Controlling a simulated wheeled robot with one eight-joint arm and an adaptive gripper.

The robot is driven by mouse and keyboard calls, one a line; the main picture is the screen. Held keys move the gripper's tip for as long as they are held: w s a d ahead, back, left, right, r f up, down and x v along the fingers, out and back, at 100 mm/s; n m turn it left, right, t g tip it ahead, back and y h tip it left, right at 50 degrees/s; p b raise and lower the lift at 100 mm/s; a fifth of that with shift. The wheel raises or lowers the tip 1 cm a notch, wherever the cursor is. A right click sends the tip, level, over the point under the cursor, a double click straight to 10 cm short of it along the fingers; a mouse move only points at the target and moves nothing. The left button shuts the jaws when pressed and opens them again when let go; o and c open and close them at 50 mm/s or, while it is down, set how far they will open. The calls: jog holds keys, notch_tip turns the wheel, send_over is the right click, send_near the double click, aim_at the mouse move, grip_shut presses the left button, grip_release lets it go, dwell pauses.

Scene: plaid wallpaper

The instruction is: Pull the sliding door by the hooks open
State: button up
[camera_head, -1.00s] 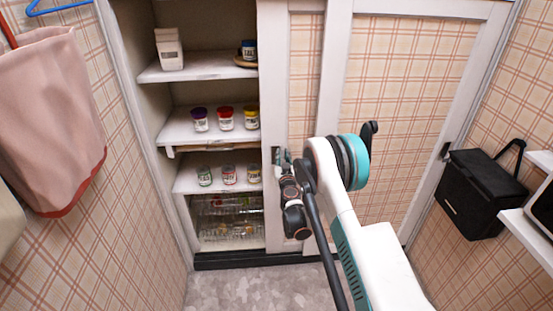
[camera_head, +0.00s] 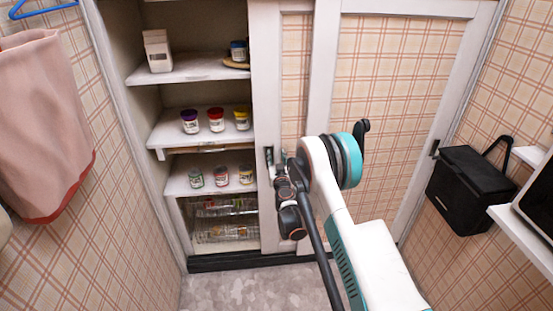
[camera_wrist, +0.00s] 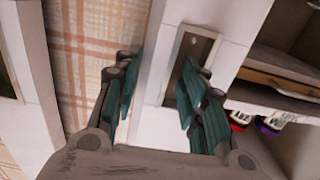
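The sliding door is a plaid panel in a white frame (camera_head: 268,60), in the middle of the head view, with shelves exposed to its left. A recessed handle (camera_head: 268,158) is set in its left stile; the wrist view shows this recess (camera_wrist: 197,48) as a metal-rimmed slot. My gripper (camera_head: 279,160) is at the handle, partly hidden by my arm. In the wrist view its teal fingers (camera_wrist: 157,80) are apart. The right finger overlaps the recess and seems to reach into it; the left one is over the plaid panel side. I cannot tell whether they touch.
A second plaid panel (camera_head: 400,70) with a handle (camera_head: 435,148) is to the right. Open shelves (camera_head: 190,70) hold jars. A pink cloth (camera_head: 45,120) hangs on the left wall. A black bag (camera_head: 470,190) and white shelf (camera_head: 515,225) are at right. Grey floor (camera_head: 240,290) is clear.

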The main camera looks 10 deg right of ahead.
jog(key=s, duration=0.7)
jog(key=shift+s, duration=0.15)
jog(key=shift+a, duration=0.1)
